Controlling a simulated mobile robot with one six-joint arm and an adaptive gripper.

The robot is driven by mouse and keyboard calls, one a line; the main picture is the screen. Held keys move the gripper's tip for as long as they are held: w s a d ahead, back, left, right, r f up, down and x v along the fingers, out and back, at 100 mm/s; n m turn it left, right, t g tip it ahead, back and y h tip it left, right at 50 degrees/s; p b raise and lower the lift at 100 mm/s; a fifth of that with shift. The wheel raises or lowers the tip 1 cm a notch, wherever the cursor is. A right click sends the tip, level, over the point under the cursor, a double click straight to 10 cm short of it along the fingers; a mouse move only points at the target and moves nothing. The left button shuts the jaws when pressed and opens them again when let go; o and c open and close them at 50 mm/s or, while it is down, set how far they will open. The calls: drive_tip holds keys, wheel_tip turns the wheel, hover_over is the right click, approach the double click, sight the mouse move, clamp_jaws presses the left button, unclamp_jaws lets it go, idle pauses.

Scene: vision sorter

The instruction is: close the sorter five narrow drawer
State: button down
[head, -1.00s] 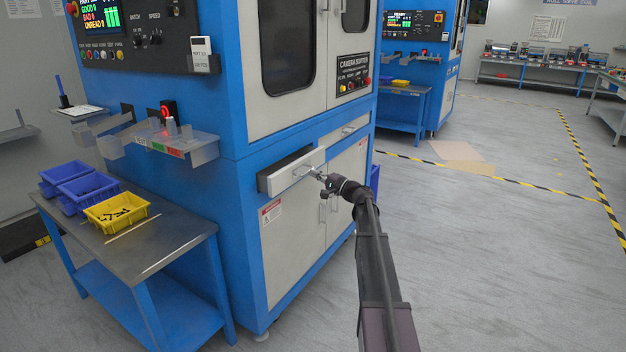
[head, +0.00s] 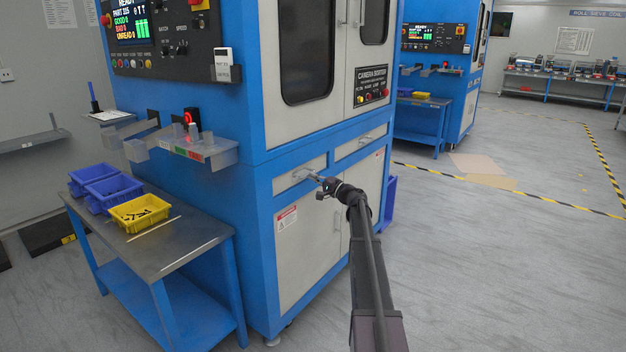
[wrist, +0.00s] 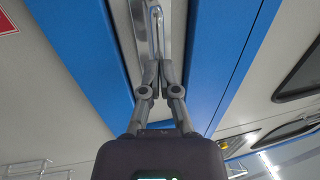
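The sorter's narrow drawer (head: 284,185) is the left one of two side by side below the blue cabinet's upper doors. Its pale front looks flush with the blue frame. Its metal handle (head: 302,174) sticks out from the front and also shows in the wrist view (wrist: 156,25). My gripper (head: 323,183) is at the handle. In the wrist view my gripper's fingertips (wrist: 158,70) are close together around the near end of the handle. The exact contact is partly hidden by the fingers.
A second drawer (head: 372,136) to the right looks shut. A metal side table (head: 200,235) with blue bins (head: 112,190) and a yellow bin (head: 140,212) stands left of the cabinet. Open grey floor lies to the right.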

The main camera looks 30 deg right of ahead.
drive_tip(key=shift+w+d, duration=0.1)
drive_tip(key=shift+w, duration=0.15)
drive_tip(key=b+v, duration=0.2)
drive_tip(key=v, duration=1.2)
drive_tip(key=shift+s+b, duration=0.25)
drive_tip(key=shift+b, duration=0.1)
drive_tip(key=shift+f, duration=0.1)
